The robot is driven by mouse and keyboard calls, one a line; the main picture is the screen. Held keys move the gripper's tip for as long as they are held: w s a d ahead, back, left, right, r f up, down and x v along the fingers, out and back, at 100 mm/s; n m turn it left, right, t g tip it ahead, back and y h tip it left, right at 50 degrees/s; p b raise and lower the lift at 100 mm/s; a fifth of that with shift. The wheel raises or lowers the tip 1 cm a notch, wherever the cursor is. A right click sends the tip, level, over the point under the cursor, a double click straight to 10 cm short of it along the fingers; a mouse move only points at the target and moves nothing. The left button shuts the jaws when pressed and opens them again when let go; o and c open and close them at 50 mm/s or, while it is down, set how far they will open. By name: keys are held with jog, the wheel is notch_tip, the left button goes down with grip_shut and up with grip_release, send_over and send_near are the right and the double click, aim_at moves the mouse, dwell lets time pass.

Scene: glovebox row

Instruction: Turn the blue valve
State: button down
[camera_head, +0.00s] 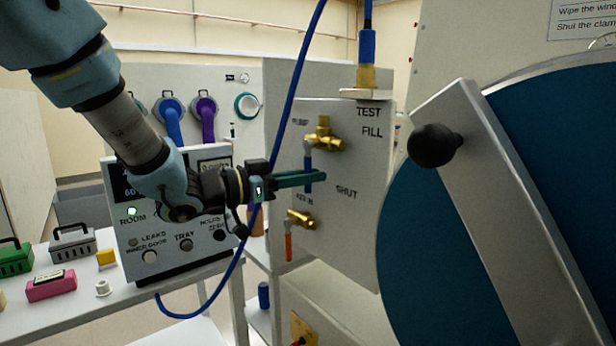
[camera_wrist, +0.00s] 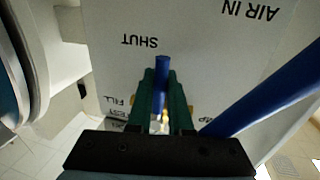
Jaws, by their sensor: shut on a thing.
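The blue valve is a brass fitting (camera_head: 324,140) on the grey panel, with a blue lever (camera_head: 308,160) hanging straight down from it. My gripper (camera_head: 312,178) reaches in from the left with its green fingers at the lower part of the lever. In the wrist view, the blue lever (camera_wrist: 162,68) sits between the two fingers (camera_wrist: 162,95), its end showing past them. My gripper is shut on the lever. The fingers hide part of the lever and, in the wrist view, most of the brass body.
The panel (camera_head: 360,235) is marked TEST, FILL and SHUT. Below is a second brass valve with an orange lever (camera_head: 288,246). A blue hose (camera_head: 292,95) runs close by my gripper and also shows in the wrist view (camera_wrist: 265,105). A large blue door (camera_head: 425,260) with a black knob (camera_head: 434,145) stands right.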

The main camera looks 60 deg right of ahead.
jog(key=shift+w, duration=0.1)
dwell(0.7)
jog(key=shift+w+d+f+m+t+b, duration=0.15)
jog(key=shift+w+m+b, duration=0.15)
jog(key=shift+m+b, duration=0.3)
jog(key=shift+w+d+r+m+t+b, duration=0.15)
jog(key=shift+w+m+b, duration=0.15)
jog(key=shift+m+b, duration=0.3)
jog(key=m+b, duration=0.1)
jog(key=w+m, duration=0.1)
jog(key=shift+w+d+r+m+y+b, duration=0.1)
jog(key=shift+w+r+m+y+b, duration=0.05)
jog(key=shift+m+y+b, duration=0.2)
jog(key=shift+w+d+r+m+t+b, duration=0.15)
jog(key=shift+w+r+m+t+b, duration=0.3)
jog(key=shift+m, duration=0.5)
jog(key=shift+w+d+r+m+t+b, duration=0.1)
jog(key=shift+w+r+m+t+b, duration=0.2)
jog(key=shift+m+b, duration=0.5)
jog(key=shift+w+d+r+m+t+b, duration=0.2)
jog(key=shift+w+r+m+b, duration=0.3)
jog(key=shift+m, duration=0.6)
jog(key=shift+r, duration=0.1)
jog(key=shift+s, duration=0.1)
jog(key=c, duration=0.8)
grip_release()
jog(key=shift+c, duration=0.2)
jog(key=shift+a, duration=0.1)
